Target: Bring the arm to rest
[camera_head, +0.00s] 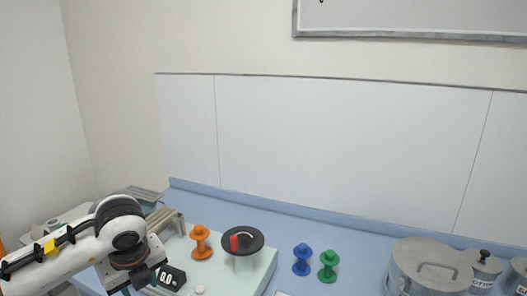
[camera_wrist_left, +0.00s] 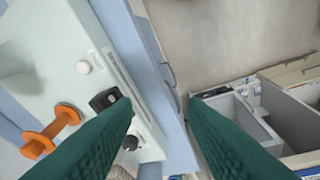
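My left arm (camera_head: 62,254) comes in from the left in the head view, its wrist hanging over the left end of the counter, beside a pale device (camera_head: 258,277) with a small black display (camera_head: 172,278). The fingers are mostly hidden below the wrist in that view. In the left wrist view my left gripper (camera_wrist_left: 160,100) shows two green fingers spread wide apart, with nothing between them. They point down past the counter's front edge. My right gripper is not in view.
An orange spool (camera_head: 200,242) and a black disc (camera_head: 250,243) with a red part sit on the device. Blue (camera_head: 302,260) and green (camera_head: 328,266) spools and a grey pot (camera_head: 428,265) stand to the right. Grey drawers (camera_wrist_left: 236,112) show below the counter.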

